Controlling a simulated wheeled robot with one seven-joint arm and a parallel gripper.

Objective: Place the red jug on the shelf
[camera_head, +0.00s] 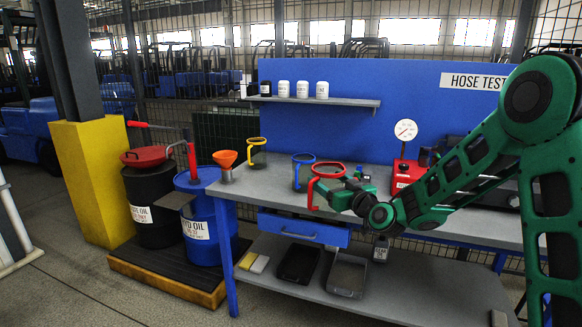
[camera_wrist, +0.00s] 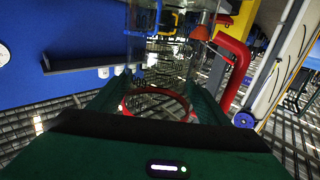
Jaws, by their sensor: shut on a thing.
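The red jug (camera_head: 327,169) has a clear body with a red rim and a red handle on its left. My gripper (camera_head: 350,190) is shut on it from the right. In the wrist view the red jug's rim (camera_wrist: 155,91) shows between the two green fingers of my gripper (camera_wrist: 157,98), with the handle at upper right. I cannot tell whether the jug's base touches the workbench (camera_head: 277,185). The shelf (camera_head: 350,102) is a narrow grey ledge on the blue back panel, above and behind the jug. Its right part is bare.
Several small bottles (camera_head: 302,89) stand on the shelf's left part. A blue-rimmed jug (camera_head: 303,173) stands just left of the red jug, and a yellow-rimmed jug (camera_head: 257,153) and orange funnel (camera_head: 226,160) farther left. A red gauge device (camera_head: 405,170) stands right, near my arm.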

